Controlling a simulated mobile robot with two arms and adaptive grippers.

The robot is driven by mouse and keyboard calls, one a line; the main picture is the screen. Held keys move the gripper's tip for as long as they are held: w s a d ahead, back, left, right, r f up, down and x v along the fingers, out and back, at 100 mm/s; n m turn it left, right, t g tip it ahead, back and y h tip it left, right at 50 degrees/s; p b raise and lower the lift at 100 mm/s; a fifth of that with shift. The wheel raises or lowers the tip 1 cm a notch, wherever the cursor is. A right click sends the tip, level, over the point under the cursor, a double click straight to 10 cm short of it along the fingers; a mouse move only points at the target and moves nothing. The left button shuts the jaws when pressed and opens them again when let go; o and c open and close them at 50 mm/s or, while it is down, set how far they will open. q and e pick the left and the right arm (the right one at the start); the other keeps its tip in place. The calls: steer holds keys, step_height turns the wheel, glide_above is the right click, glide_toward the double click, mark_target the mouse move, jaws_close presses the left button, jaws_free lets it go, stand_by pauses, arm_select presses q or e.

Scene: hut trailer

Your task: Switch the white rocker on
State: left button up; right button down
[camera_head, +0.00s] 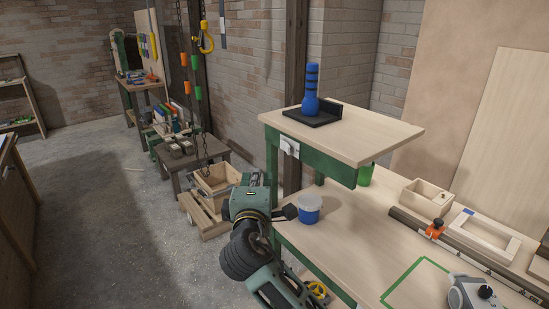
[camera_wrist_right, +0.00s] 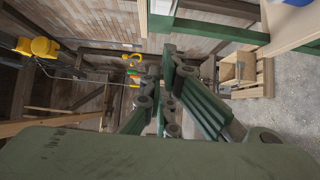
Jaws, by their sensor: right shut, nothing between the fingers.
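The white rocker (camera_head: 289,146) sits on a white plate on the green front apron of the raised wooden shelf (camera_head: 345,129). At this size I cannot tell which way it is tilted. My right gripper (camera_head: 289,212) is below the rocker and apart from it, beside the blue tub on the bench. Its fingers are shut and empty; they also show in the right wrist view (camera_wrist_right: 168,92). In that view a white piece at the top edge beside the green beam (camera_wrist_right: 215,27) may be the switch plate. My left gripper is not in view.
A blue tub (camera_head: 309,210) stands on the lower bench close to my right gripper. A blue bottle-shaped object (camera_head: 311,90) stands on a black base on the shelf. A wooden crate (camera_head: 217,180) is behind my arm. The floor at left is clear.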

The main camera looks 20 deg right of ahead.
mark_target(285, 147)
steer(key=shift+w, duration=0.15)
steer(key=w+d+p, duration=0.4)
steer(key=w+d, duration=0.3)
steer(key=w, duration=0.2)
